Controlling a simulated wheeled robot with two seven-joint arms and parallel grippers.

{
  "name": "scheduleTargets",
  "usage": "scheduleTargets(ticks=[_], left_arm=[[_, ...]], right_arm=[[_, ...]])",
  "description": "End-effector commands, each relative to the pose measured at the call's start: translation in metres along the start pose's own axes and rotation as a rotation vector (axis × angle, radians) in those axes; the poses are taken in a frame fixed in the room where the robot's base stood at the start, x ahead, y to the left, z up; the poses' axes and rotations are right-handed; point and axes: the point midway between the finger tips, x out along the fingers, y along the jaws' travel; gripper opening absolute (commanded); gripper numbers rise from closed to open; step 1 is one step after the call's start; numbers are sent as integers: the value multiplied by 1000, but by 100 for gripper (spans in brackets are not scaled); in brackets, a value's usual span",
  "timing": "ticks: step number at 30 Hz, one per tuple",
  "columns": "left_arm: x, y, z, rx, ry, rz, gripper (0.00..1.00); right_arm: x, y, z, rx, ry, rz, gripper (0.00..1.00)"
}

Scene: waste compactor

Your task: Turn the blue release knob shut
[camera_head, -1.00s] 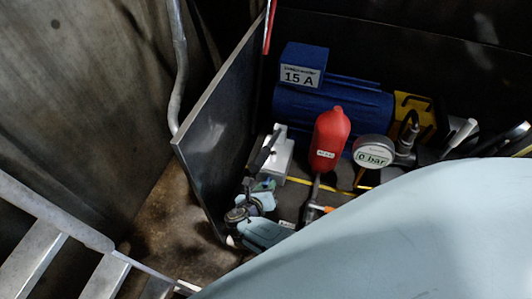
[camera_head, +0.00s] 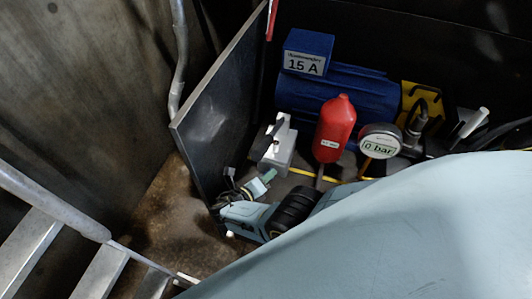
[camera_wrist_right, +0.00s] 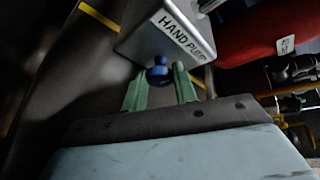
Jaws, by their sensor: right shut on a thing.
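The blue release knob (camera_wrist_right: 159,74) shows in the right wrist view at the lower front of the grey hand pump block (camera_wrist_right: 166,36). My right gripper (camera_wrist_right: 158,84) has one green finger on each side of the knob and is shut on it. In the head view the right gripper (camera_head: 263,180) is just in front of the pump block (camera_head: 277,152). The knob cannot be made out there. My left gripper is not in view.
A red bottle (camera_head: 334,128) and a gauge reading 0 bar (camera_head: 380,141) stand right of the pump. The blue motor (camera_head: 335,90) is behind them. A dark upright panel (camera_head: 215,118) bounds the left. My pale arm covers the lower right.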

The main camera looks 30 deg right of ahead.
Motion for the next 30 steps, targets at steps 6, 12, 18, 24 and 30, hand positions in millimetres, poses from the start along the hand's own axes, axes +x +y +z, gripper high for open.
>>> scheduleTargets(ticks=[6, 12, 18, 24, 30], left_arm=[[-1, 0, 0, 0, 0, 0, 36], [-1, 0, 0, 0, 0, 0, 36], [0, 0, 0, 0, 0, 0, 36], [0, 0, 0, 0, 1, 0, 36], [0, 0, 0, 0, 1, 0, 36]], right_arm=[[0, 0, -2, -3, 4, -2, 6], [0, 0, -2, -2, 3, -2, 37], [0, 0, -1, -1, 2, 1, 50], [0, 1, 0, 0, 0, 4, 50], [0, 1, 0, 1, -1, 6, 50]])
